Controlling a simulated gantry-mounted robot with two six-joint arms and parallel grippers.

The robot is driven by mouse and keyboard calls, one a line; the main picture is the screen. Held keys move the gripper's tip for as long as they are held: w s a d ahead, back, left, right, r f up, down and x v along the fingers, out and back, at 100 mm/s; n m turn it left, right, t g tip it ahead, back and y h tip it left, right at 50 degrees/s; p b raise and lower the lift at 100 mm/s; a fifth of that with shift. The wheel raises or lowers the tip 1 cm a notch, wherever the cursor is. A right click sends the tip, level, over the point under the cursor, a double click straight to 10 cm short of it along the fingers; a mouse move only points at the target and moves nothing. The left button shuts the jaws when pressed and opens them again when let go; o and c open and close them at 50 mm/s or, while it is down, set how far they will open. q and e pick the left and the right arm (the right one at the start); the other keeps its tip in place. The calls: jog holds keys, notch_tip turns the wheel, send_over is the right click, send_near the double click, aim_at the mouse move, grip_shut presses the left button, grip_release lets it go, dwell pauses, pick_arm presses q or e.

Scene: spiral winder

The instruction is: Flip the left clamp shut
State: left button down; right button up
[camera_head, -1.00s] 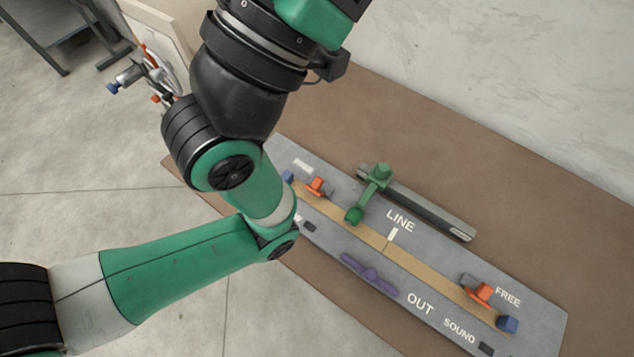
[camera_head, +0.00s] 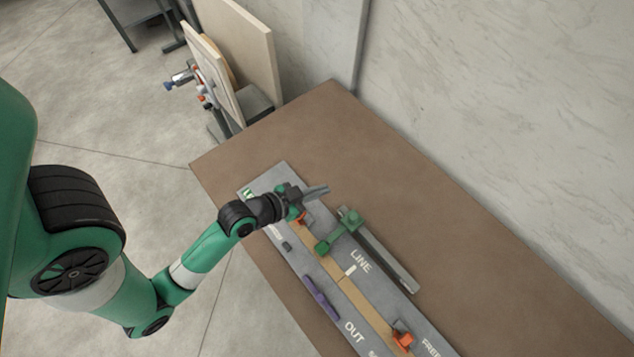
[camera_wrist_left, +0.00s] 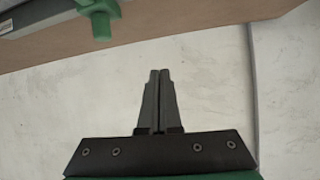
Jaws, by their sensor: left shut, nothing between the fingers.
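The board (camera_head: 430,345) lies on the brown table with a tan strip (camera_head: 352,293) along it. The left clamp (camera_head: 305,222), orange, is at the strip's far end, partly hidden by my left gripper; I cannot tell its position. A second orange clamp (camera_head: 402,338) is at the near end. My left gripper (camera_head: 326,189) is shut and empty, above the board's far end close to the left clamp, pointing right. In the left wrist view its closed fingers (camera_wrist_left: 158,75) point toward the pale wall; the left clamp is not in that view. My right gripper is not in view.
A green-handled slider (camera_head: 345,228) on a dark rail stands beside the strip, just right of my gripper; its green part (camera_wrist_left: 98,15) shows in the left wrist view. A purple piece (camera_head: 321,297) is at the board's left side. The brown table (camera_head: 440,200) is clear toward the wall.

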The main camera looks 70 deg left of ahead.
pick_arm(q)
jog(key=s+f+n+g+p, duration=0.1)
jog(key=s+n+g+p, duration=0.1)
jog(key=s, duration=0.7)
jog(key=shift+d+f+g+p, duration=0.3)
jog(key=shift+f+g+p, duration=0.1)
jog(key=shift+p, duration=0.1)
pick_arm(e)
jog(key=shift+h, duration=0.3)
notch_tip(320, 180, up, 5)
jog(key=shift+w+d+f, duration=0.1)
pick_arm(q)
jog(key=b+x, duration=0.2)
jog(key=x, duration=0.8)
jog(key=shift+w+a+f, duration=0.15)
jog(key=shift+f, duration=0.1)
jog(key=s, duration=0.1)
jog(key=s+d+f, duration=0.1)
jog(key=s, duration=0.1)
jog(key=shift+s+d+f+b, duration=0.1)
jog(key=shift+s+f+b, duration=0.15)
jog(key=shift+b, duration=0.15)
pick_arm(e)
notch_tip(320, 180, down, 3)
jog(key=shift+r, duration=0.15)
